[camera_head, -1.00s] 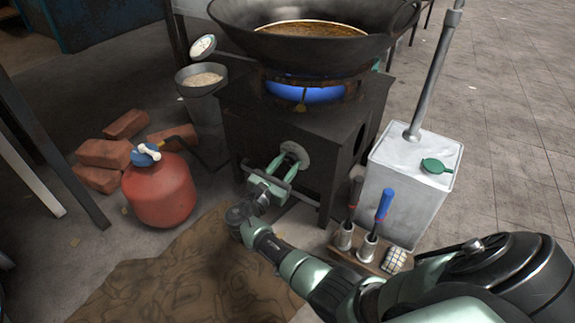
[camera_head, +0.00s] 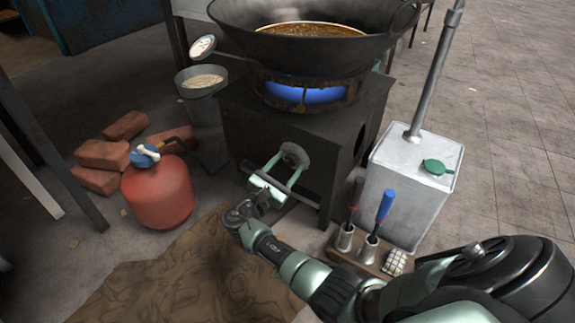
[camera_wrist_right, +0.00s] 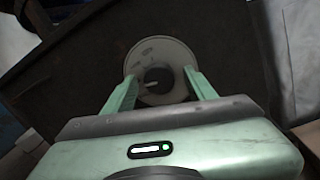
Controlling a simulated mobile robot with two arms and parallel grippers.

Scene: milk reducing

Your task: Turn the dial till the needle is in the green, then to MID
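The dial (camera_head: 294,155) is a dark round knob on a pale disc on the front of the black stove (camera_head: 278,132). In the right wrist view the knob (camera_wrist_right: 157,80) has a small light pointer toward the lower left. My right gripper (camera_head: 289,166) is in front of the dial, its green fingers open on either side of the knob and apart from it. A round white gauge (camera_head: 203,46) on a stem stands at the wok's left rim; its needle and colours are too small to read. The labels round the dial are unreadable. My left gripper is out of view.
A wok (camera_head: 312,45) of brown liquid sits over a blue flame (camera_head: 305,94). A red gas cylinder (camera_head: 158,190) and bricks (camera_head: 103,154) are at left. A metal can (camera_head: 408,190) and a tool rack (camera_head: 358,257) stand at right.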

